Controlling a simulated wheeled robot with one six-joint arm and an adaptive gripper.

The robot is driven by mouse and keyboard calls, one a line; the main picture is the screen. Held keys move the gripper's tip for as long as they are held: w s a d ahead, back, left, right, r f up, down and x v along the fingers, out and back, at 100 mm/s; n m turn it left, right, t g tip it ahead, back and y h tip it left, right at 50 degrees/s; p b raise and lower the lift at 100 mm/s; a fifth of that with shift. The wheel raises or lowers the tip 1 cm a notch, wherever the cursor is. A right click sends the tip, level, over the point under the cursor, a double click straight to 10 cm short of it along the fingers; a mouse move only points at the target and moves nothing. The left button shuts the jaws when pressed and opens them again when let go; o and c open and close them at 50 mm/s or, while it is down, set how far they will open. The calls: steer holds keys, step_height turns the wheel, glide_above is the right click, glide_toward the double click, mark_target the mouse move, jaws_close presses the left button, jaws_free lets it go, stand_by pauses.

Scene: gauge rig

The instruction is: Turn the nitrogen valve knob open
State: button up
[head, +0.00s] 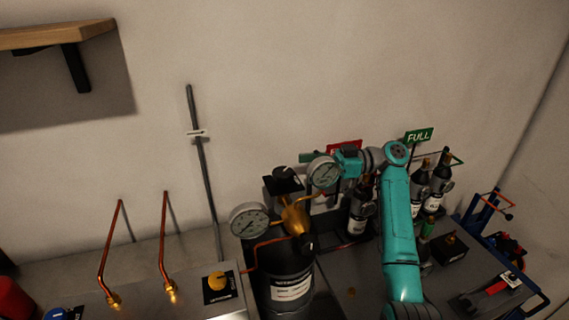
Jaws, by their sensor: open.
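A dark cylinder (287,273) with a white label stands at the bench front, its print too small to read. A brass regulator (294,219) with two round gauges, left (249,220) and right (323,172), sits on top. A black knob (286,174) stands above the regulator. A yellow knob (217,281) sits on a black plate on the panel at left. I cannot tell which knob is the nitrogen one. My gripper (338,164) is right of the black knob, apart from it and beside the right gauge. Its fingers are mostly hidden; it holds nothing that I can see.
Copper pipes (109,240) rise from the panel at left. Several small black bottles (437,178) stand at right near a green FULL sign (419,136). A blue frame (482,212) is at far right. A wooden shelf (55,34) is at upper left.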

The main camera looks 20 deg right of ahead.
mark_target(283, 171)
steer(key=shift+g, duration=0.3)
steer(key=shift+w+a+f, duration=0.1)
steer(key=shift+w+a, duration=0.05)
steer(key=shift+a, duration=1.6)
steer(key=shift+w+a+f, duration=0.1)
steer(key=shift+w+a, duration=0.05)
steer(key=shift+a, duration=1.55)
steer(key=c, duration=1.2)
steer(key=shift+r, duration=0.1)
